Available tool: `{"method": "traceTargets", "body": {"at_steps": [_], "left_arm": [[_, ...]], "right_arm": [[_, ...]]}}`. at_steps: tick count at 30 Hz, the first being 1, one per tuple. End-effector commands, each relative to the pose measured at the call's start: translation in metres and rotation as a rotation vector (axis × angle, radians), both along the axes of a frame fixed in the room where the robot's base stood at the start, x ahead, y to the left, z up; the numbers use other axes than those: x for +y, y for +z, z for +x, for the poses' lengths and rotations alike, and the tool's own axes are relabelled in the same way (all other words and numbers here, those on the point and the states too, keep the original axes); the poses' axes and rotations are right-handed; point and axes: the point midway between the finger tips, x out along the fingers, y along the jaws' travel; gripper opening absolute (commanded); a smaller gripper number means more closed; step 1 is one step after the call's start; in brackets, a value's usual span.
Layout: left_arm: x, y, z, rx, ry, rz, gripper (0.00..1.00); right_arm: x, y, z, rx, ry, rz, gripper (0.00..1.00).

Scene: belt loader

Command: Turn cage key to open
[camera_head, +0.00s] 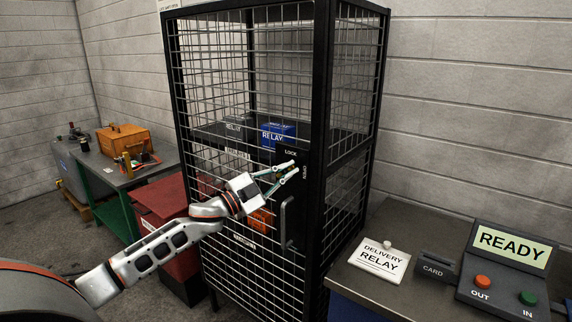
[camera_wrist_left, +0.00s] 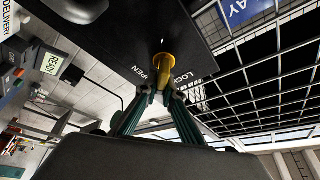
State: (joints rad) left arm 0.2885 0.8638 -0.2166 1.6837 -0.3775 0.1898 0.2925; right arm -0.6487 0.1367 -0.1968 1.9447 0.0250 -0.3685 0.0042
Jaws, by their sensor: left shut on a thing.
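The tall black mesh cage (camera_head: 318,100) stands in the middle of the head view, its door closed. On the door is a black lock plate (camera_head: 287,154) with a LOCK label at its top and a second label at its side. In the left wrist view the yellow key (camera_wrist_left: 163,64) sticks out of the lock plate (camera_wrist_left: 130,30), near the words LOCK and OPEN. My left gripper (camera_head: 288,172) reaches the plate from the left, and in the wrist view its fingertips (camera_wrist_left: 160,97) are shut on the key. The fingers partly hide the key. My right gripper is in neither view.
A door handle (camera_head: 286,222) is just below the gripper. Inside the cage, a blue RELAY box (camera_head: 279,134) sits on a shelf and an orange box (camera_head: 261,220) lower down. A table at right holds a READY console (camera_head: 511,245). A red bin (camera_head: 160,205) stands left.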

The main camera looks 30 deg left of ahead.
Motion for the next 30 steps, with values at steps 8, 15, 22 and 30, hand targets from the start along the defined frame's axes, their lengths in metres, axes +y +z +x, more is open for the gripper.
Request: {"method": "traceTargets", "body": {"at_steps": [8, 15, 22, 30], "left_arm": [[-0.002, -0.002, 0.0, -0.02, 0.0, 0.265, 0.0], [-0.003, -0.006, 0.0, -0.038, 0.001, 0.465, 0.0], [-0.003, -0.009, 0.0, -0.049, 0.0, 0.599, 0.0], [-0.004, -0.011, 0.0, -0.054, -0.001, 0.677, 0.0]], "right_arm": [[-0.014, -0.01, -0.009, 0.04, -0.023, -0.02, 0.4], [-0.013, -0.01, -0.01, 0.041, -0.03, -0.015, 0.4], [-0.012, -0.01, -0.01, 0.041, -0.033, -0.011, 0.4], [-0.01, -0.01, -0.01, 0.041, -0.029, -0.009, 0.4]]}}
